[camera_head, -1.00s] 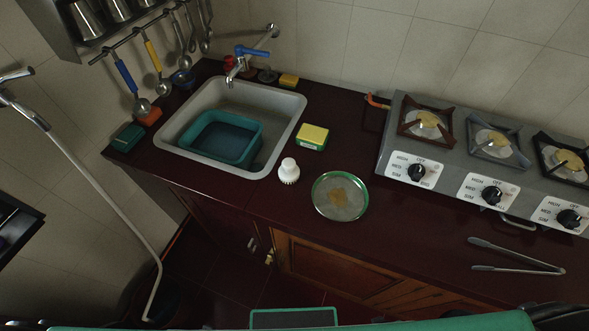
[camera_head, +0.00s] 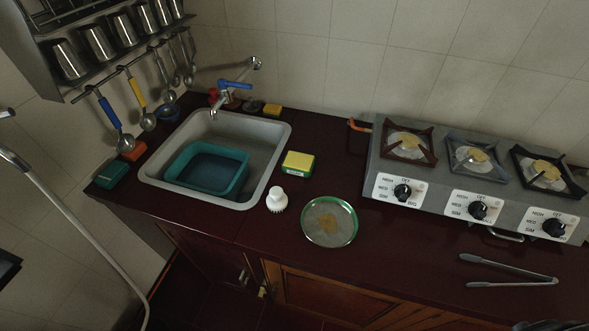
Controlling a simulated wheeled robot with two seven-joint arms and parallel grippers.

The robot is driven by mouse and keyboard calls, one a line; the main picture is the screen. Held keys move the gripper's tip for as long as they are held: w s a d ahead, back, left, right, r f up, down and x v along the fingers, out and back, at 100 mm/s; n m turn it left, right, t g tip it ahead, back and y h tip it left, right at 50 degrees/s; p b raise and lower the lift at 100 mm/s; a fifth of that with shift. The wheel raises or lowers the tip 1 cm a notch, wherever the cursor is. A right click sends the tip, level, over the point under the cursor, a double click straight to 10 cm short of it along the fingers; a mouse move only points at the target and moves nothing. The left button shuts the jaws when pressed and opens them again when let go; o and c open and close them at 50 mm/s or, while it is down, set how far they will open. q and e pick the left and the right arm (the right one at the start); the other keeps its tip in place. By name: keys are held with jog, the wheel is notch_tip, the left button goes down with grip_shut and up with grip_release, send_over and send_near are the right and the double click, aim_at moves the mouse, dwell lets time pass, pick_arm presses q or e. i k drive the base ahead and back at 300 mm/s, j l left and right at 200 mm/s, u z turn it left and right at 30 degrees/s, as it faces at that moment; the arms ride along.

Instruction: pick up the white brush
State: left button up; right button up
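The white brush (camera_head: 277,200) stands on the dark red counter (camera_head: 400,249), just off the front right corner of the sink. It has a round knob on top and bristles at the bottom. It stands apart from the green-rimmed plate to its right and the yellow and green sponge block behind it. Nothing touches the brush.
The sink (camera_head: 273,148) holds a teal basin (camera_head: 207,170). A plate (camera_head: 330,222), a sponge block (camera_head: 298,163), a gas stove (camera_head: 385,150) and metal tongs (camera_head: 507,271) are on the counter. Ladles (camera_head: 112,112) hang at left. Counter between plate and tongs is clear.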

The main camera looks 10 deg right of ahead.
aim_at(277, 201)
jog(key=k+l+z, duration=0.2)
jog(key=z, duration=0.2)
jog(key=k+l+z, duration=0.2)
jog(key=z, duration=0.2)
